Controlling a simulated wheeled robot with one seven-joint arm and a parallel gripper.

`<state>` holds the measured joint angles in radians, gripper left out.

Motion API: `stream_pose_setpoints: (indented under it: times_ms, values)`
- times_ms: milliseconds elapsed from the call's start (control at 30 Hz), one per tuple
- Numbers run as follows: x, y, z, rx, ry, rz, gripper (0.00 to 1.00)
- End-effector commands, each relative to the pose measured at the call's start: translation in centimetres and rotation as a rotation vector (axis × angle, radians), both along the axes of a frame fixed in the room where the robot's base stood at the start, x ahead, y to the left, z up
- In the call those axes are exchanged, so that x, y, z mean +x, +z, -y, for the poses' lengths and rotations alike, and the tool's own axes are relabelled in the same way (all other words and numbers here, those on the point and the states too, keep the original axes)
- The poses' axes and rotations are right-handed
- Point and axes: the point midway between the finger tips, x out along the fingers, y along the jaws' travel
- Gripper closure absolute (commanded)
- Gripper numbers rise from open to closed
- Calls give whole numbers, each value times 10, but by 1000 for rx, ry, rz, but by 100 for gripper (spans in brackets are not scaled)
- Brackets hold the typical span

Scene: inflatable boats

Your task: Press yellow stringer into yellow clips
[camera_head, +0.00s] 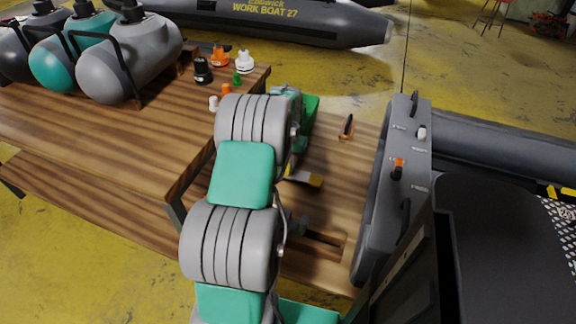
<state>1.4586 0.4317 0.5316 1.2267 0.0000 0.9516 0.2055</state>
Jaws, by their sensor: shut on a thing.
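My grey and green arm reaches up the middle of the view and hides much of the work area. Its hand end, with a green part, shows beyond the upper joint over the wooden bench. My gripper (290,166) is mostly hidden behind the arm and is shut on a thin yellow piece, which looks like the yellow stringer (291,171). A short yellow and dark piece (315,180) shows just right of it, low over the bench. I cannot tell whether they touch. I cannot make out the yellow clips for certain.
A wooden tray with a slot (325,245) and a small orange-brown holder (346,132) lie on the bench (335,205). A grey panel with switches (400,165) stands at right. Grey and teal cylinders (125,65) and small orange, black and white fittings (244,62) stand upper left.

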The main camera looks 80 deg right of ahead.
Motion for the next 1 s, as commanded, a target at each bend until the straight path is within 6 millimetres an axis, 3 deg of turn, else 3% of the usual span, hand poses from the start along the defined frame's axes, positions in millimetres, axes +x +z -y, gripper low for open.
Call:
stream_pose_setpoints:
  times_ms: [767, 1000]
  values:
    - [0, 69, 0, -1, 0, 0, 100]
    - [0, 70, 0, 0, 0, 0, 100]
